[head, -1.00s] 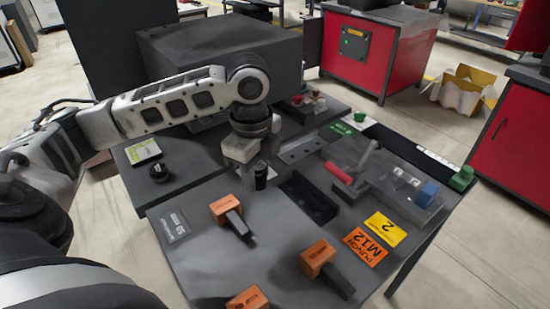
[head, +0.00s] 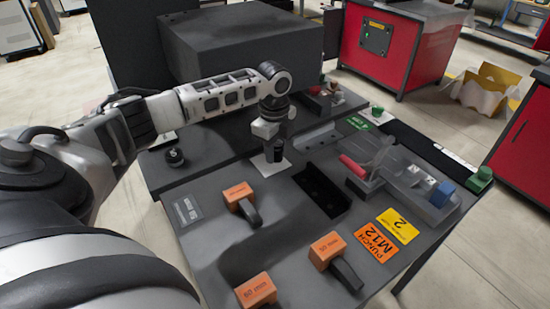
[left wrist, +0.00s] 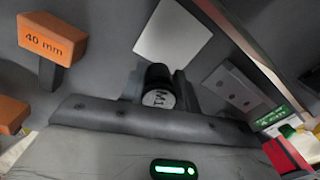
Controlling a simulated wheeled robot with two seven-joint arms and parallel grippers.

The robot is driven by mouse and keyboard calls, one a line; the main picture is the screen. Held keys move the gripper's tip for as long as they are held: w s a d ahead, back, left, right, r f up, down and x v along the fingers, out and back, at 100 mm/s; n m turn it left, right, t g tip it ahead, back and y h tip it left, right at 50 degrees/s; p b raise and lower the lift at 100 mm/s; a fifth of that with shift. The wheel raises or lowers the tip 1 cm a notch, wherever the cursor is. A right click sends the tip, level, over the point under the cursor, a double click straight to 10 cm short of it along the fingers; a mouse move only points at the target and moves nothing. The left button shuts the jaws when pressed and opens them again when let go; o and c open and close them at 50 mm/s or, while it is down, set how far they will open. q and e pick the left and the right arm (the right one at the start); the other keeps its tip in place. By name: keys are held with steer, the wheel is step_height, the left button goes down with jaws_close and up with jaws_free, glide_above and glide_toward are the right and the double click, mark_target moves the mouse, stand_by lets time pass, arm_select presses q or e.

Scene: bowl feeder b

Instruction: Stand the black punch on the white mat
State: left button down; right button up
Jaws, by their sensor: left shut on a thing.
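My left gripper (head: 272,143) is shut on a black punch (head: 276,154). The punch is a short black cylinder, held roughly upright. In the left wrist view the punch (left wrist: 158,86) sits between the two fingers, its pale top end marked "M1", the rest of the mark unclear. The white mat (head: 264,168) is a flat square on the dark table, partly hidden behind the gripper and punch in the head view. In the left wrist view the mat (left wrist: 172,33) lies just beyond the punch. I cannot tell whether the punch touches it. My right gripper is out of view.
Orange-headed blocks (head: 238,192) (head: 328,250) stand on the near table. A black open tray (head: 322,190) and a red-handled fixture (head: 354,166) are right of the mat. A black round piece (head: 174,157) stands at left. A big dark box (head: 245,45) rises behind.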

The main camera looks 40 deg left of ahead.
arm_select(q)
steer(key=shift+w+a+f, duration=0.1)
steer(key=shift+f, duration=0.8)
steer(key=shift+w+a+f, duration=0.1)
steer(key=shift+f, duration=0.8)
steer(key=shift+f, duration=0.15)
steer(key=c, duration=1)
jaws_free()
steer(key=shift+c, duration=0.2)
steer(key=r, duration=1.2)
steer(key=shift+s+d+r, duration=0.1)
steer(key=shift+s+r, duration=0.1)
steer(key=shift+s, duration=0.05)
